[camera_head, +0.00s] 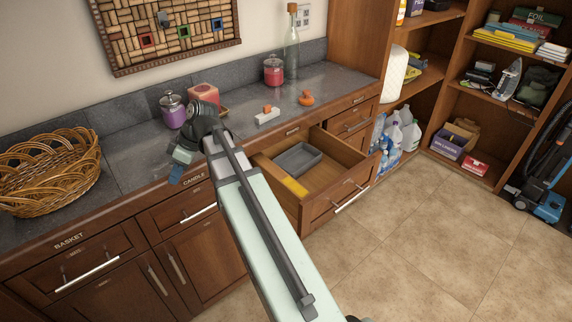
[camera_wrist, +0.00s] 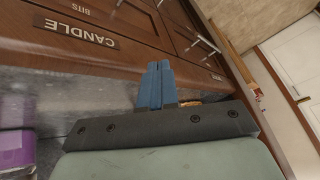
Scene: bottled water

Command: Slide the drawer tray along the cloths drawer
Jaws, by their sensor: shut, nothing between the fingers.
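The grey drawer tray (camera_head: 297,160) sits inside the open wooden drawer (camera_head: 325,172), towards its back. A flat yellow thing, perhaps a cloth (camera_head: 294,187), lies at the drawer's left side near my arm. The drawer is pulled out from the counter, and my arm crosses the picture left of it, hiding part of its left side. My gripper (camera_head: 175,174) is left of the drawer, near the counter's front edge, apart from the tray. In the wrist view, the blue fingers of my gripper (camera_wrist: 158,70) are together with nothing between them, close to the CANDLE label (camera_wrist: 82,31).
The counter (camera_head: 130,165) holds a wicker basket (camera_head: 45,175), a purple jar (camera_head: 173,111), a red jar (camera_head: 274,70), a glass bottle (camera_head: 291,48) and small orange things (camera_head: 306,98). Closed drawers with bar handles line the front. The tiled floor (camera_head: 420,235) at right is clear.

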